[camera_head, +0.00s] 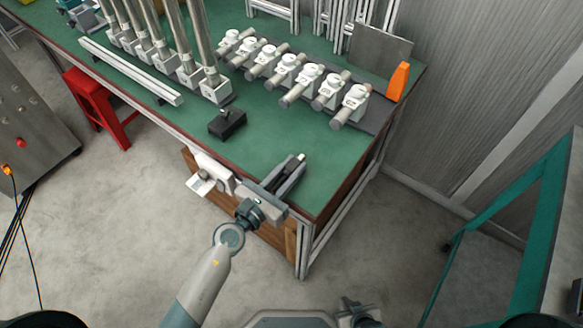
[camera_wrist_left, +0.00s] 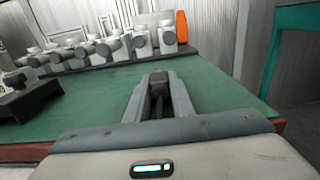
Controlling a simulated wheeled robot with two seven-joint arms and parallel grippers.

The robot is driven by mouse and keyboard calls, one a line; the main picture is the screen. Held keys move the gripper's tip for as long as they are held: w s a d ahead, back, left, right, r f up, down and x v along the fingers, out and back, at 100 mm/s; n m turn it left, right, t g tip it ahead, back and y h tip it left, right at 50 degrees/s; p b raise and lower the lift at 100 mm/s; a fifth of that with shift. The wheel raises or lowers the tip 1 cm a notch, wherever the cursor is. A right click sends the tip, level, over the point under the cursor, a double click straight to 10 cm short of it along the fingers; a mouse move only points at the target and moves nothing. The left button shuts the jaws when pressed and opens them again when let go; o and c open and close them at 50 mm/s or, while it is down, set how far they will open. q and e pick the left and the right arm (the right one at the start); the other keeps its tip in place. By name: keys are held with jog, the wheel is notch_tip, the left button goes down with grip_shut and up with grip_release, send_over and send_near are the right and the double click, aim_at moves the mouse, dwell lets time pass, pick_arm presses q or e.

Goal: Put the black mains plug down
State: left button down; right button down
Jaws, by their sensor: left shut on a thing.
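My left gripper (camera_head: 292,170) reaches over the front right part of the green table (camera_head: 330,185). It is shut on the black mains plug, a small dark piece between its fingers. In the left wrist view, the plug (camera_wrist_left: 158,88) sits between the two grey fingertips of the left gripper (camera_wrist_left: 160,92). I cannot tell whether the plug touches the table top. What seems to be my right gripper (camera_head: 357,312) is at the bottom edge of the head view, away from the table; its fingers are not clear.
A black block (camera_head: 227,124) stands left of the gripper. Several white valve-like parts (camera_head: 308,77) line a dark strip farther back, with an orange piece (camera_head: 399,82) at its right end. Metal posts (camera_head: 205,50) stand at back left. Green surface around the gripper is clear.

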pick_arm(q)
jog(key=shift+f, duration=0.15)
pick_arm(e)
jog(key=shift+f, duration=0.1)
pick_arm(q)
jog(key=c, duration=1.9)
grip_release()
jog(key=o, duration=0.4)
jog(key=shift+c, duration=0.2)
pick_arm(e)
jog(key=shift+d, duration=0.1)
jog(key=shift+r, duration=0.2)
pick_arm(q)
jog(key=shift+s+a, duration=0.15)
jog(key=b+v, duration=0.2)
jog(key=v, duration=0.9)
jog(key=shift+s+a+b, duration=0.15)
jog(key=shift+s+b, duration=0.1)
jog(key=shift+b, duration=0.05)
pick_arm(e)
jog(key=shift+s+d+f+g+h, duration=0.3)
jog(key=shift+s+d+f+g, duration=0.65)
jog(key=shift+s+d, duration=0.2)
jog(key=shift+f, duration=0.1)
